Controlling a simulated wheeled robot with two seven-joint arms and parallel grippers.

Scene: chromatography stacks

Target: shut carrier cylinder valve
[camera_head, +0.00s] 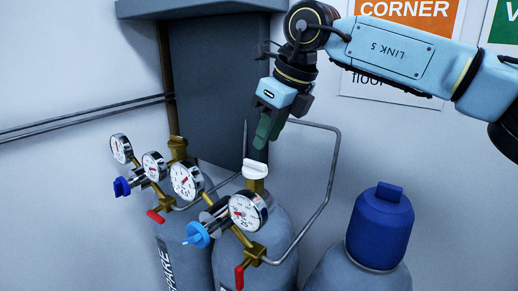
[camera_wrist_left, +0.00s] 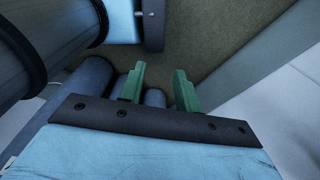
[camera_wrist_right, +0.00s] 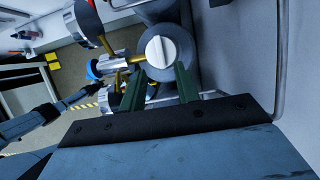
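Two grey gas cylinders with gauges stand side by side. The front one (camera_head: 283,236) has a white valve knob (camera_head: 255,169) on a brass stem; its label is not readable. The other (camera_head: 174,245) has a brass-coloured top (camera_head: 177,148) and a label partly reading "PARE". My right gripper (camera_head: 266,140) is open and empty, pointing down just above the white knob. In the right wrist view the round knob (camera_wrist_right: 161,50) lies just beyond the two spread fingertips (camera_wrist_right: 160,72). My left gripper (camera_wrist_left: 159,70) is open and empty in its wrist view and out of the head view.
Several dial gauges (camera_head: 186,181), blue regulator knobs (camera_head: 197,235) and red levers (camera_head: 239,277) crowd the left of the front cylinder. A bent grey pipe (camera_head: 334,165) runs behind it. A blue-capped cylinder (camera_head: 380,228) stands at the right.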

